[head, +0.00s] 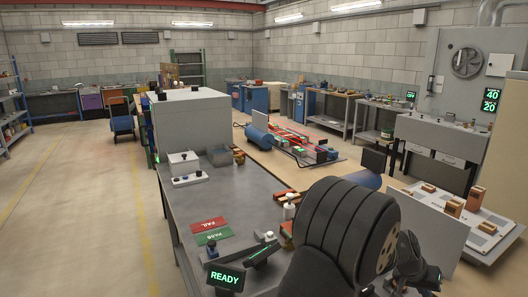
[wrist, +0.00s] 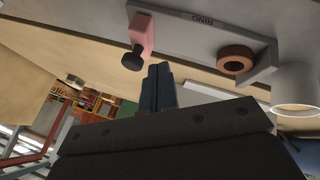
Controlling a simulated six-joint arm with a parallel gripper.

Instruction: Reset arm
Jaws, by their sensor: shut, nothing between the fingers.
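My gripper (wrist: 158,72) shows in the wrist view, its two dark fingers together with nothing between them. The wrist view is tilted, with the room's shelves low on the left. A grey fixture labelled RING (wrist: 200,22), its lettering upside down, lies beyond the fingertips. A brown ring (wrist: 237,52) sits by it on the right. A pink piece with a black knob (wrist: 140,38) is just beyond the fingertips, apart from them as far as I can tell. I cannot make out my gripper's fingers in the head view.
In the head view a grey bench (head: 190,197) carries a red FAIL plate (head: 209,225), a green PASS plate (head: 213,236) and a READY display (head: 227,279). A white box (head: 192,120) stands at its far end. Open floor (head: 75,215) lies left.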

